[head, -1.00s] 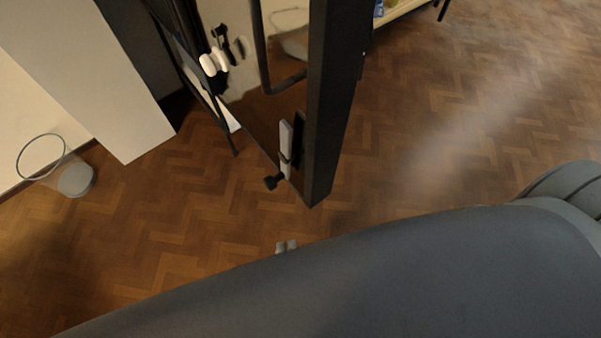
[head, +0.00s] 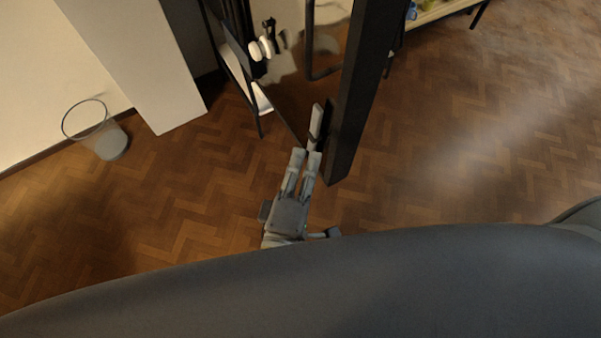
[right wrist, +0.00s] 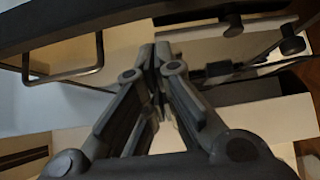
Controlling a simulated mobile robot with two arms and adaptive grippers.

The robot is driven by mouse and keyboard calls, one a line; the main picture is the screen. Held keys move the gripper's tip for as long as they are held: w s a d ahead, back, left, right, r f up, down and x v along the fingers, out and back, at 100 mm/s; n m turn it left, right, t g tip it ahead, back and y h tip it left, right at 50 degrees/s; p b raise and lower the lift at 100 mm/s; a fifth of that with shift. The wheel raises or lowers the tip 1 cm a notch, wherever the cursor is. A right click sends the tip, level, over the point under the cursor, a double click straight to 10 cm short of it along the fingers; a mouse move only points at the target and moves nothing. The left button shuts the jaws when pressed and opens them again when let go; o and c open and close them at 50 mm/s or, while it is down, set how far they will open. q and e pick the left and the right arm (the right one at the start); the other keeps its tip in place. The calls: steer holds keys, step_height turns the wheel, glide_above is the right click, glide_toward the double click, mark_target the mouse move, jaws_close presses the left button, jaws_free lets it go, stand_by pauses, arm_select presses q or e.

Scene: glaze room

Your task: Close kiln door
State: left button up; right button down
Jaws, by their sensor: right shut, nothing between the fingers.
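The kiln door (head: 357,95) appears as a tall dark panel seen nearly edge-on at the top middle of the head view. In the right wrist view, the shut fingers (right wrist: 157,52) point toward a dark bar (right wrist: 120,20) and a dark loop (right wrist: 64,72). My left gripper is not in view.
A wire-rimmed bin (head: 108,140) stands by the wall at the left, beside a pale block (head: 150,85). A dark-framed stand (head: 247,85) is left of the door. A shelf (head: 440,12) stands at the top right. The wooden floor at right is clear.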

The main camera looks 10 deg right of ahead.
mark_target(334, 115)
steer(key=w+d+p, duration=0.1)
steer(key=w+d, duration=0.1)
steer(key=w+d+p, duration=0.2)
steer(key=d, duration=0.1)
steer(key=shift+w+d, duration=0.1)
steer(key=shift+w, duration=0.2)
steer(key=shift+d, duration=0.1)
steer(key=shift+w, duration=0.1)
